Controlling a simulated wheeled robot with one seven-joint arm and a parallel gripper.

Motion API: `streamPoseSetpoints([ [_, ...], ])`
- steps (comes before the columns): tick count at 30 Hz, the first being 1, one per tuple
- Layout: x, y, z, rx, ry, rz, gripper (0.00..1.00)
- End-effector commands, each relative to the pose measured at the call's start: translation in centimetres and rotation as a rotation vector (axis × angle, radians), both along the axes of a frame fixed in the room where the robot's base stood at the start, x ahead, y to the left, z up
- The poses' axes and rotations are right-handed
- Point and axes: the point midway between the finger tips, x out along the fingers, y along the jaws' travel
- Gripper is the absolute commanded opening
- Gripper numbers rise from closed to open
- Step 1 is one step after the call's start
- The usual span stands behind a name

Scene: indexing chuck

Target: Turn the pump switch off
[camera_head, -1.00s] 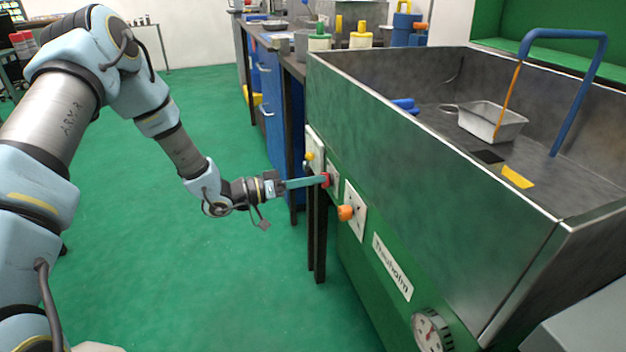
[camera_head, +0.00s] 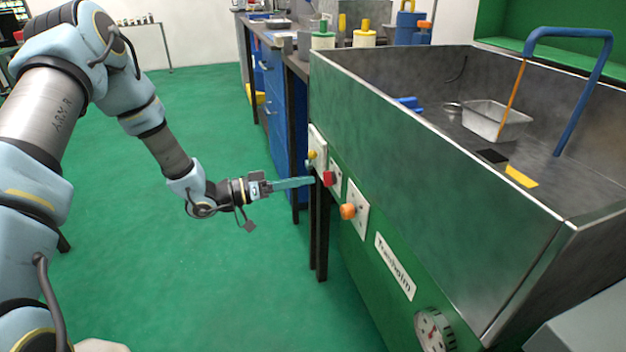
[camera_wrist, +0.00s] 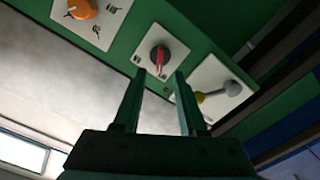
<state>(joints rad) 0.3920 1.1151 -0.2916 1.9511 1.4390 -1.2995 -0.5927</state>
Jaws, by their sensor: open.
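A red switch handle (camera_head: 328,178) sits on a small pale plate on the green front panel of the steel-walled tank. In the wrist view the red handle (camera_wrist: 160,58) stands on a dark round base, roughly upright in the picture, with small dark marks on the plate around it. The marks are too small to read. My gripper (camera_head: 312,180) points at this plate from the left, with a small gap before the handle. In the wrist view its two fingers (camera_wrist: 158,78) are apart and empty, with the handle beyond the space between their tips.
An orange knob (camera_head: 348,211) on its own plate is right of the red switch. A yellow-marked lever (camera_head: 311,155) is on a plate to the left. A gauge (camera_head: 433,331) is lower right. A dark table leg (camera_head: 321,235) stands below the switches.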

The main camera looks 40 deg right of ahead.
Motion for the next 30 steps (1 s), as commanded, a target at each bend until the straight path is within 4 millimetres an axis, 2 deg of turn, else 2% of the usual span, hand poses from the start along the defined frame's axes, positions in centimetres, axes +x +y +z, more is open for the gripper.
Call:
streamPoseSetpoints([
  [1, 0.6, 1.1, -0.1, 0.002, -0.001, 0.004, 0.41],
  [6, 1.7, 4.1, -0.1, 0.002, 0.001, 0.004, 0.41],
  [12, 2.4, 6.1, -0.1, 0.002, 0.001, 0.002, 0.41],
  [30, 2.5, 6.5, 0.0, 0.003, 0.0, 0.002, 0.41],
])
